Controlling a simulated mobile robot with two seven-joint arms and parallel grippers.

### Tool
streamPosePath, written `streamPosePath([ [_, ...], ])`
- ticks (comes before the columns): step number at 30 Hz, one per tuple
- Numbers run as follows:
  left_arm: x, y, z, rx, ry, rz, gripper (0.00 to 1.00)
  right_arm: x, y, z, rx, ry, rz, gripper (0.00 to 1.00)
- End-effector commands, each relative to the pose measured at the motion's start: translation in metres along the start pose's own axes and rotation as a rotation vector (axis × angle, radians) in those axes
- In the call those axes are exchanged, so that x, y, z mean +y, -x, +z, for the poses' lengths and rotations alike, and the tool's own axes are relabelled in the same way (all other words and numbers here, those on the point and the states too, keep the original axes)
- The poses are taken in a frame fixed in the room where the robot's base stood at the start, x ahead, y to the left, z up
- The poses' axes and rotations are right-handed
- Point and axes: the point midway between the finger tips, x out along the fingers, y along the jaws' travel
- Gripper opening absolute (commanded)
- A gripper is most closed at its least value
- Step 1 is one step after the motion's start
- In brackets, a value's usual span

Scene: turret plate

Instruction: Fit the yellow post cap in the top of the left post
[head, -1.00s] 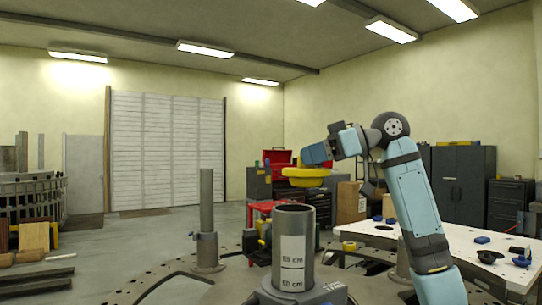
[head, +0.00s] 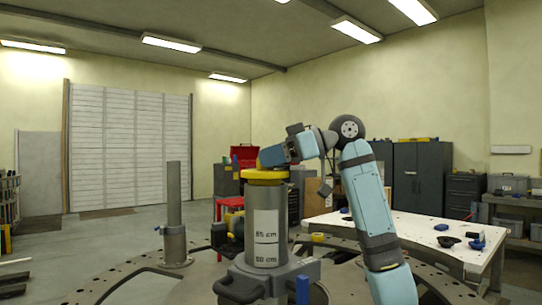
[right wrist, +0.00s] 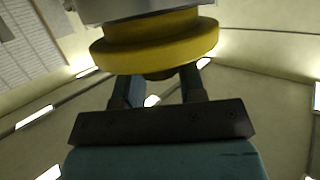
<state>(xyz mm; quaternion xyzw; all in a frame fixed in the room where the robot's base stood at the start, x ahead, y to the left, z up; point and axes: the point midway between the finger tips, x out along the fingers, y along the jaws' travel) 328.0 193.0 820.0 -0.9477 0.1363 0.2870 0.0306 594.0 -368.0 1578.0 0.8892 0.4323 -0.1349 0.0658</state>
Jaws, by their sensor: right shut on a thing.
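The yellow post cap (head: 265,175) is at the mouth of the thick grey post (head: 266,222), which carries a white centimetre label. My right gripper (head: 270,156) is above the cap and shut on it. In the right wrist view, the gripper's two fingers (right wrist: 158,88) are on either side of the cap's small knob. There the cap's wide flange (right wrist: 155,46) is nearest me, and its narrower yellow part shows between flange and grey post end (right wrist: 130,9). I cannot tell how deep it sits in the post. My left gripper is out of view.
A thinner grey post (head: 174,200) stands to the left on the perforated ring plate (head: 140,280). A white-topped table (head: 400,230) with small dark and blue parts is at the right. A red toolbox (head: 243,153) is behind.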

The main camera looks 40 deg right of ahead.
Motion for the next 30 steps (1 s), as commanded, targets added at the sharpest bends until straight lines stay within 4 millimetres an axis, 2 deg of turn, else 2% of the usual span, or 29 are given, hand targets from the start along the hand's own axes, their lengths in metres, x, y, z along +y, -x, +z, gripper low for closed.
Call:
streamPosePath([
  [30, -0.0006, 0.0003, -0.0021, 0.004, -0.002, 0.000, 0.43, 0.0005, 0.0007, 0.0045, 0.001, -0.001, 0.001, 0.08],
])
